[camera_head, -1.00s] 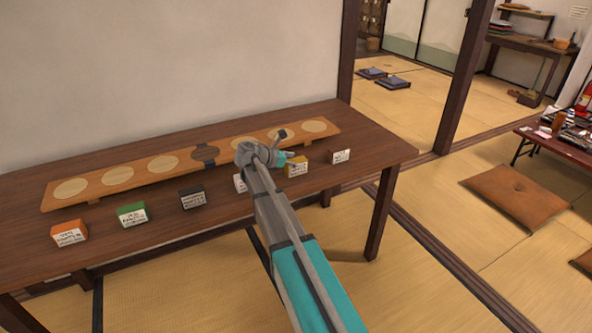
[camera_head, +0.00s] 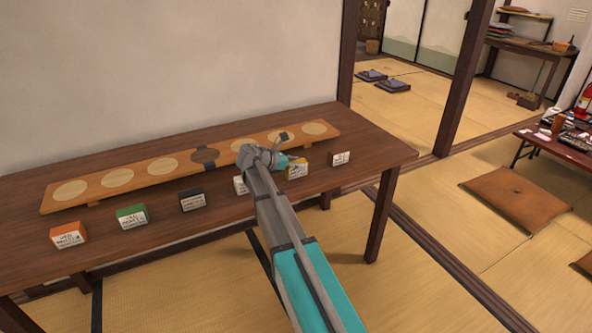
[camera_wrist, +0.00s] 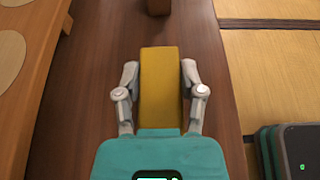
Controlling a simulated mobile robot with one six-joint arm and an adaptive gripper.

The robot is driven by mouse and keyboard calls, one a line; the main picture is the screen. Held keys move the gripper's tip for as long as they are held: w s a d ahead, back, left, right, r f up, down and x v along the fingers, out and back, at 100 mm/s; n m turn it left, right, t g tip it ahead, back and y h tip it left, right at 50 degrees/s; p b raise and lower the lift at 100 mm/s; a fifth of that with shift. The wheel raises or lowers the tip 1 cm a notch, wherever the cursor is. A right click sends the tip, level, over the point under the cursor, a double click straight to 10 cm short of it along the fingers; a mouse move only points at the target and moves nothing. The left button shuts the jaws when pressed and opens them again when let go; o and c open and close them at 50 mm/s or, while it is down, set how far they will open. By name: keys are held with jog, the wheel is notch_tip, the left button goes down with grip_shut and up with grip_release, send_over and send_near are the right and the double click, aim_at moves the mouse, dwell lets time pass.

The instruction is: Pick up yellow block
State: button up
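The yellow block (camera_head: 297,170) stands on the dark wooden table in the head view, with a white labelled front face. In the wrist view its yellow top (camera_wrist: 160,80) lies between the two fingers of my gripper (camera_wrist: 160,75). One finger is on each side, close to the block's long sides. The fingers are spread about as wide as the block, and I see no clear grip on it. In the head view, my wrist hides part of the gripper and the table beside the block.
Another white block (camera_head: 240,185) is partly behind my arm. A raised wooden board (camera_head: 130,178) with round discs runs behind the row.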

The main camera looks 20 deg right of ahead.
jog(key=c, duration=0.4)
jog(key=shift+r, duration=0.15)
notch_tip(320, 180, up, 2)
jog(key=shift+p, duration=1.2)
jog(key=s+a+r+p, duration=0.1)
jog(key=s+r+p, duration=0.2)
jog(key=s, duration=0.1)
jog(key=s+a+r+p, duration=0.2)
jog(key=s+r+p, duration=0.2)
jog(key=s+a+r+p, duration=0.2)
jog(key=s+r+p, duration=0.1)
jog(key=s, duration=0.2)
jog(key=shift+a+r+p, duration=0.1)
jog(key=shift+r+p, duration=0.2)
jog(key=shift+r, duration=0.05)
